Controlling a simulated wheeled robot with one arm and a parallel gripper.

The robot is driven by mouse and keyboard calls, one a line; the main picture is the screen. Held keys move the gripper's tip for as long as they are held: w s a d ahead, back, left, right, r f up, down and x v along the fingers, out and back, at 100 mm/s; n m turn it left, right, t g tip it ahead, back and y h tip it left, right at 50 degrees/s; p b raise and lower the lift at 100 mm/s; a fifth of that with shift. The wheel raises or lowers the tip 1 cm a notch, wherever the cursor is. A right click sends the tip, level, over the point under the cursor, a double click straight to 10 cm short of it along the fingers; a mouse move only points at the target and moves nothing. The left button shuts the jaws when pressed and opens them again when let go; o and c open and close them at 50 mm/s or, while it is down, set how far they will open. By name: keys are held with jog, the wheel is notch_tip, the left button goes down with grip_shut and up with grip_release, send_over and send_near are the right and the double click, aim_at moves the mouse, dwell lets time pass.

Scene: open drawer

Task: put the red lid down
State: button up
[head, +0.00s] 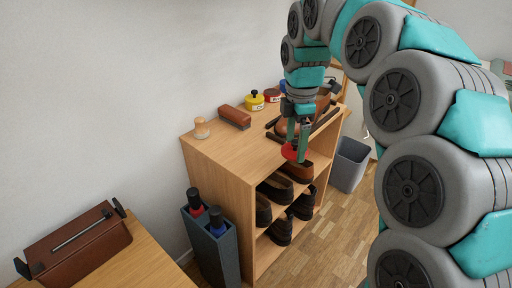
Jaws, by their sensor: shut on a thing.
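My gripper (297,145) points down in front of the front edge of the wooden shelf unit (217,163). It is shut on the red lid (290,154), a small flat disc at its fingertips. The lid overlaps the unit's top edge in the picture. I cannot tell whether it touches anything below. The fingers hide part of the lid.
On the unit's top are a brush (234,117), a wooden knob-like piece (201,129), a yellow tin (255,102) and a red-brown tin (272,96). A grey bin (349,165) stands right; the top's front left is clear.

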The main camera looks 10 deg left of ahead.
send_over(256, 157)
jog(key=shift+d+f+p, duration=0.35)
jog(key=shift+d+f, duration=0.05)
jog(key=shift+d, duration=0.05)
jog(key=shift+w+a+f, duration=0.1)
jog(key=shift+a+f, duration=0.05)
jog(key=shift+a, duration=0.35)
jog(key=shift+f, duration=1.7)
jog(key=o, duration=1.1)
jog(key=shift+f, duration=0.15)
notch_tip(256, 157, up, 12)
jog(key=shift+r+p, duration=0.2)
jog(key=shift+p, duration=0.25)
